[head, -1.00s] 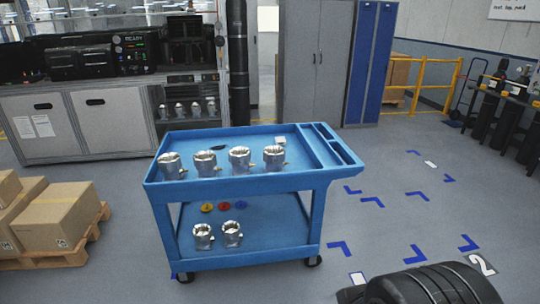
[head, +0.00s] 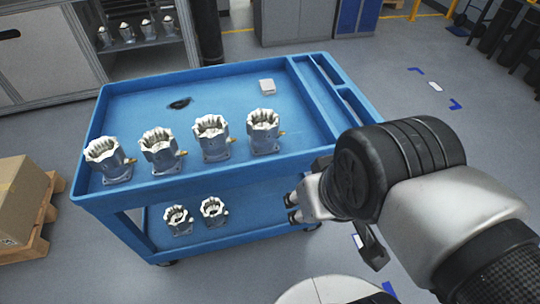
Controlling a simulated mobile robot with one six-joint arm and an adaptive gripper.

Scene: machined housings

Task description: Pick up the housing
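Several silver machined housings stand upright on the blue cart. On the top shelf they form a row along the near edge: the leftmost housing (head: 109,160), a second housing (head: 161,150), a third housing (head: 213,137) and the rightmost housing (head: 264,131). Two more stand on the lower shelf, a left one (head: 178,220) and a right one (head: 214,211). My gripper (head: 291,208) is in front of the cart's near side, lower right of the rightmost top housing and apart from all of them. Its fingertips show only small and partly from the side, so its opening is unclear.
The blue cart (head: 130,95) has raised rims and narrow compartments at right. A white block (head: 267,86) and a dark flat item (head: 180,103) lie on its top. More housings (head: 127,32) stand on a shelf behind. A cardboard box (head: 25,200) on a pallet is at left.

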